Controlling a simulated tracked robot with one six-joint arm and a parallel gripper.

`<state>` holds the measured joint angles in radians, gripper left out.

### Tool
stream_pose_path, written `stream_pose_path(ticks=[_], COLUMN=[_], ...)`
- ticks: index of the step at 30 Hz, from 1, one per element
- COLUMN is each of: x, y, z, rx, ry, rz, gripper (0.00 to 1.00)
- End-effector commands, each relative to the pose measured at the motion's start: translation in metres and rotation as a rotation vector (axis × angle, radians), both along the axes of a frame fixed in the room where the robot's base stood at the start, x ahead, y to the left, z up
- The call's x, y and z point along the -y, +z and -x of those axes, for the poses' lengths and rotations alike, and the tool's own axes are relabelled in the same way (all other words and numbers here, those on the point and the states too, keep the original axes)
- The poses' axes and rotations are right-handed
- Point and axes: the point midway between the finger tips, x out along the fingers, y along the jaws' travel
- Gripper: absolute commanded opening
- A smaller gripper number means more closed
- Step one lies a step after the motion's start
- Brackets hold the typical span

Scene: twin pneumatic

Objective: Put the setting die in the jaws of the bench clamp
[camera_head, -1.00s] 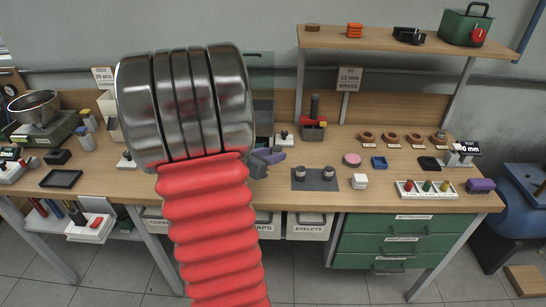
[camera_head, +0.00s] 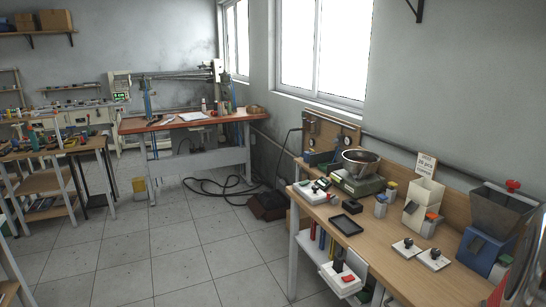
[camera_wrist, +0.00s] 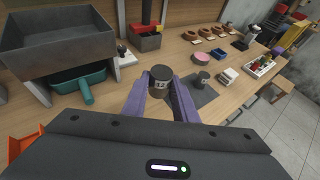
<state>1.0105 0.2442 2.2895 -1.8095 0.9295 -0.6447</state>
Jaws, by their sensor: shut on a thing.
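In the wrist view my gripper (camera_wrist: 160,88) has two purple fingers shut on a short dark metal cylinder, a setting die (camera_wrist: 160,77) with a light label that seems to read 12. The held die appears upright and larger than the similar die (camera_wrist: 203,80) standing on a grey mat (camera_wrist: 207,95) to the right. Its lower part is hidden, so its height over the bench is unclear. In the head view only a piece of my arm shows at the right edge, and the gripper is out of frame. I cannot pick out the bench clamp in either view.
In the head view a scale (camera_head: 360,180) and black tray (camera_head: 346,225) sit on the bench.

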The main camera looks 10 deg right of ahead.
Motion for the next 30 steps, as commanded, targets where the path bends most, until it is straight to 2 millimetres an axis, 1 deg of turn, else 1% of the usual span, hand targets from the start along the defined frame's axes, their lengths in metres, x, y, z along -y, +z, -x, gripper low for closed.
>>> stream_pose_path(ticks=[4, 5, 10, 14, 15, 18, 23, 24, 26, 30], x=[0.002, 0.001, -0.01, -0.024, -0.03, -0.046, -0.075, -0.084, -0.096, -0.128], y=[-0.001, -0.001, -0.004, -0.006, -0.006, -0.008, -0.01, -0.011, -0.012, -0.014], z=[-0.011, -0.017, -0.065, -0.105, -0.119, -0.151, -0.2, -0.212, -0.228, -0.266], rx=[0.0, 0.001, 0.0, 0.0, 0.001, -0.001, 0.0, 0.0, 0.0, 0.001], ry=[0.057, 0.076, 0.211, 0.317, 0.352, 0.438, 0.569, 0.602, 0.649, 0.759], rz=[0.001, 0.001, 0.002, 0.001, 0.001, 0.0, 0.001, 0.001, 0.001, 0.002], gripper=[0.0, 0.0, 0.0, 0.0, 0.0, 0.0, 0.0, 0.0, 0.0, 0.0])
